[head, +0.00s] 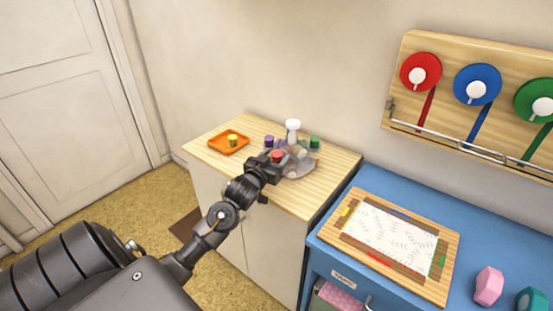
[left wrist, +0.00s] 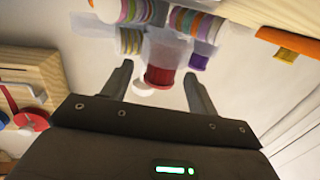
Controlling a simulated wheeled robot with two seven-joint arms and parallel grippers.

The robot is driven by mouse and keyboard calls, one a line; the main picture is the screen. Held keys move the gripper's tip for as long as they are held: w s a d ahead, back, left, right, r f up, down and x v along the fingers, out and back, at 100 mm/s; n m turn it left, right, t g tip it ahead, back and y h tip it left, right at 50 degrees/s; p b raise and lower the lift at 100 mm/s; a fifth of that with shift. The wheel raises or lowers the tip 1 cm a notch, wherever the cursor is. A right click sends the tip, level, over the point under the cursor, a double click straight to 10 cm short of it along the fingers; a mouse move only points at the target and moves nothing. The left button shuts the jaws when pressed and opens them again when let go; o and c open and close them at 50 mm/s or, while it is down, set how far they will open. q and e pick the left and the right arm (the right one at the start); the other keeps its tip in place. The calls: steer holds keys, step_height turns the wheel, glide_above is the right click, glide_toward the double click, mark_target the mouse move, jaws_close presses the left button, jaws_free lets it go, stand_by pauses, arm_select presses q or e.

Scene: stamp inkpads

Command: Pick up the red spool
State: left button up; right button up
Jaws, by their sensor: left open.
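A small red spool (head: 277,156) stands among other spools on the wooden-topped cabinet in the head view, partly hidden by my left gripper (head: 266,163). In the left wrist view the red spool (left wrist: 162,76) lies between the two spread fingers of the left gripper (left wrist: 158,82). The gripper is open and does not visibly grip the spool. I cannot tell whether a finger touches it. My right gripper is not in view.
Purple (head: 269,141) and green (head: 315,143) spools and a white-topped item (head: 293,127) crowd close by. A blue cabinet (head: 340,208) with a framed board (head: 346,212) stands right. Large ribbon rolls hang on the wall rack (head: 406,52).

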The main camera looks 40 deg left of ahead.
arm_select(q)
steer(key=c, duration=1.1)
steer(key=shift+o, duration=0.2)
steer(key=shift+r, duration=0.1)
